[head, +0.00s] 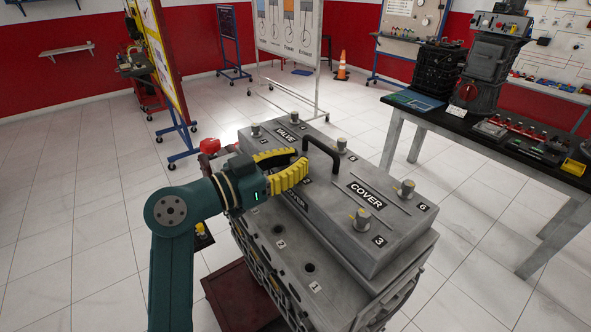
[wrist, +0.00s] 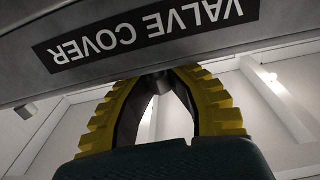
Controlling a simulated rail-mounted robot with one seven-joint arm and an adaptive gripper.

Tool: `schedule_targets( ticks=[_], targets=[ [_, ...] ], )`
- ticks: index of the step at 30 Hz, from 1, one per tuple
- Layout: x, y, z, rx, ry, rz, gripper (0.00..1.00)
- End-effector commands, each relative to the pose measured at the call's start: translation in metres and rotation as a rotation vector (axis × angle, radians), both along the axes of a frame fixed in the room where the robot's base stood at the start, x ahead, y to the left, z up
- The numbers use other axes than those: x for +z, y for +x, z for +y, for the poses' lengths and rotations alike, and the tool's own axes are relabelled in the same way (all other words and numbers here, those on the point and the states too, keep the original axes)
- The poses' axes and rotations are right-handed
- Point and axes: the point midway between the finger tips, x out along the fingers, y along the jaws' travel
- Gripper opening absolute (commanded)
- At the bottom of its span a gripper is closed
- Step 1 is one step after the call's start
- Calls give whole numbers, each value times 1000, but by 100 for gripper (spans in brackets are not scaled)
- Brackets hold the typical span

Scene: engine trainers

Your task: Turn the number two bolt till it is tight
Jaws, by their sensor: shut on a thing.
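The grey valve cover (head: 330,205) sits on the engine block, with numbered bolts along its edges. My gripper (head: 303,168) has yellow ribbed fingers and is at the middle of the cover's near long edge, between bolt 1 (head: 255,130) and bolt 3 (head: 362,219). That is the place of the number two bolt, which the fingers hide in the head view. In the wrist view, the yellow fingers (wrist: 163,76) close together at the cover's edge, beside its "VALVE COVER" label (wrist: 150,30). The gripper is shut on the bolt there; its head is barely visible.
A black handle (head: 321,150) rises from the cover just right of my fingers. Bolt 6 (head: 405,190) and bolt 5 (head: 341,146) stand on the far edge. A workbench (head: 455,125) with parts is at right.

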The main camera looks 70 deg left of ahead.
Motion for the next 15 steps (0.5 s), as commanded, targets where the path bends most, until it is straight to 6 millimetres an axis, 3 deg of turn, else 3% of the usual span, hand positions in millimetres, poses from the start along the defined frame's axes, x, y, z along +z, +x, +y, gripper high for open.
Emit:
schedule_targets(
  ticks=[6,7,11,12,15],
  targets=[
    [-1,0,0,1,-4,3,0],
    [-1,0,0,1,-4,3,18],
    [-1,0,0,2,-4,2,42],
    [-1,0,0,2,-4,2,47],
    [-1,0,0,2,-2,2,47]
  ],
)
